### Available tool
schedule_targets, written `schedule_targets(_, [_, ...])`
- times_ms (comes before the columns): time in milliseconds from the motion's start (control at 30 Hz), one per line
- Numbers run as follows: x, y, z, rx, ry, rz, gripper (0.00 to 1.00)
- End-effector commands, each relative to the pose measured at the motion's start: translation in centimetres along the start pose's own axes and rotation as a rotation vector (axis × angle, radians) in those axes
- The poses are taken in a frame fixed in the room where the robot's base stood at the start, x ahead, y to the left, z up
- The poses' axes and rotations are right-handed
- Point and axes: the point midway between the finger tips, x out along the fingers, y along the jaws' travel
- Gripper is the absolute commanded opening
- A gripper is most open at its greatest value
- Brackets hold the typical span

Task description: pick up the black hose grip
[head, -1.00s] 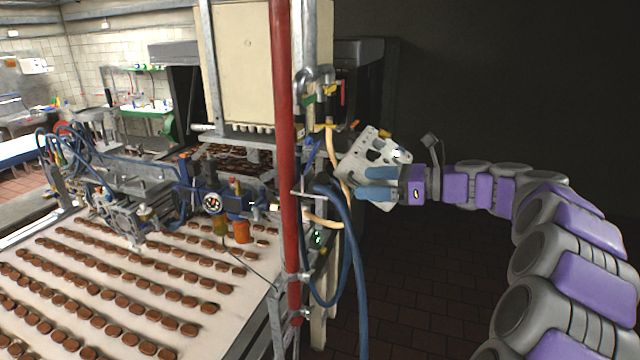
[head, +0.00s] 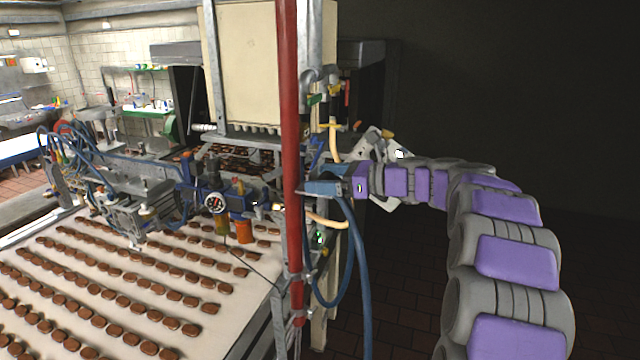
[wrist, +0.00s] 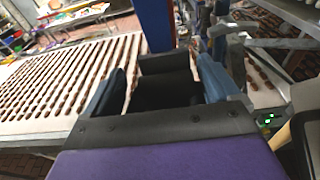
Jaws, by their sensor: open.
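My gripper (head: 318,188) is open beside the red pole in the head view, at the upper part of the hanging blue hoses. In the wrist view, its two blue fingers (wrist: 160,88) stand apart. A black form (wrist: 165,63) shows between them, below a dark blue upright piece (wrist: 154,25). I cannot tell whether this black form is the hose grip or part of my gripper. The hose grip cannot be made out in the head view, where the pole and my gripper cover part of this area.
The red pole (head: 288,120) stands close left of my gripper. Blue hoses (head: 362,270) hang below it. A conveyor (head: 225,325) with rows of brown biscuits lies at left. Pipes and valves (head: 318,85) are above. The dark floor at right is clear.

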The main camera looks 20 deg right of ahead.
Motion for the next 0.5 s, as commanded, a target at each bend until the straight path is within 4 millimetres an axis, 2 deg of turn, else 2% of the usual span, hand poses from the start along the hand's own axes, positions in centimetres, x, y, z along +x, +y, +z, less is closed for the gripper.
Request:
schedule_targets(200, [-0.5, -0.46, -0.15, 0.004, -0.004, -0.003, 0.87])
schedule_targets(500, [-0.18, -0.17, -0.02, 0.001, -0.002, -0.002, 0.59])
